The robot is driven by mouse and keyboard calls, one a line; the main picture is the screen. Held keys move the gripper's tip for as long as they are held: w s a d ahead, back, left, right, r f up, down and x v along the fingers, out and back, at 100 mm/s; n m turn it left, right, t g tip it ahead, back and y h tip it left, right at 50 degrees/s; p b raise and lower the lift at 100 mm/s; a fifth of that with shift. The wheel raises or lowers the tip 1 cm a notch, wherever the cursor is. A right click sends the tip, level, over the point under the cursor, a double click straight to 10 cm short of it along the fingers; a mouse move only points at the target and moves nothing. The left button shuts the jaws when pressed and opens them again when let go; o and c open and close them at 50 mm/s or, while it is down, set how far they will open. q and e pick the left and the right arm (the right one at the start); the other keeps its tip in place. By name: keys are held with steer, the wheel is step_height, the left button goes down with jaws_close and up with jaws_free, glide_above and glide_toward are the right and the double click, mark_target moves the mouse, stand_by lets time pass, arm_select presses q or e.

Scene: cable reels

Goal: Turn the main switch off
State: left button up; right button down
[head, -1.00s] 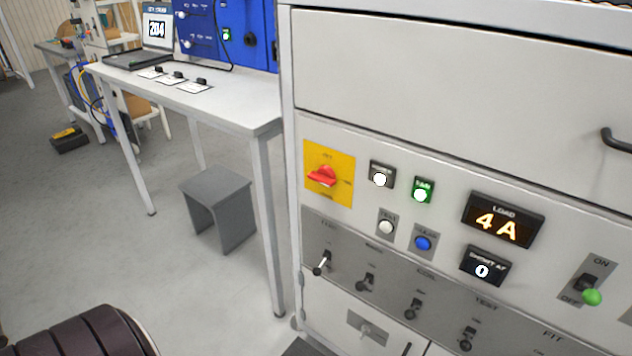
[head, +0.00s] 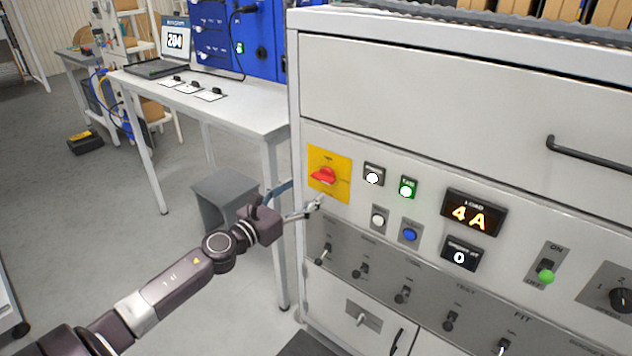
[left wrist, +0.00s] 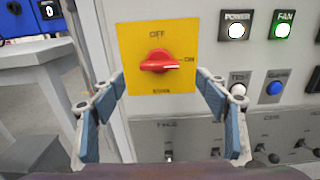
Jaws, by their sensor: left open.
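The main switch is a red rotary handle (head: 324,176) on a yellow plate (head: 343,163), at the upper left of the grey cabinet's front. In the left wrist view the red handle (left wrist: 158,66) lies level, its narrow end pointing right at the ON mark, with OFF at the top. My left gripper (head: 312,203) is just below and in front of the yellow plate. In the left wrist view my left gripper (left wrist: 162,86) is open, its blue-padded fingers on either side of the handle, with nothing between them touching it. My right gripper is not in view.
Lit POWER (head: 373,176) and green FAN (head: 407,188) lamps, white (head: 378,219) and blue (head: 410,234) buttons, and a row of toggles sit close by. The load display (head: 472,215) reads 4 A. A table (head: 225,114) and a grey stool (head: 215,196) stand left.

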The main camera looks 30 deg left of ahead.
mark_target(320, 180)
arm_select(q)
steer(key=w+p, duration=0.1)
steer(key=w, duration=0.5)
steer(key=shift+w+d, duration=0.15)
steer(key=shift+d, duration=0.05)
steer(key=shift+w+f, duration=0.1)
steer(key=shift+w, duration=0.4)
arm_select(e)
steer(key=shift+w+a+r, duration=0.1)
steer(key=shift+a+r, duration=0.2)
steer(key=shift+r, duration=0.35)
arm_select(q)
steer(key=shift+c, duration=0.3)
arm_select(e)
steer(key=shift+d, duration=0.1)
arm_select(q)
steer(key=c, duration=1.1)
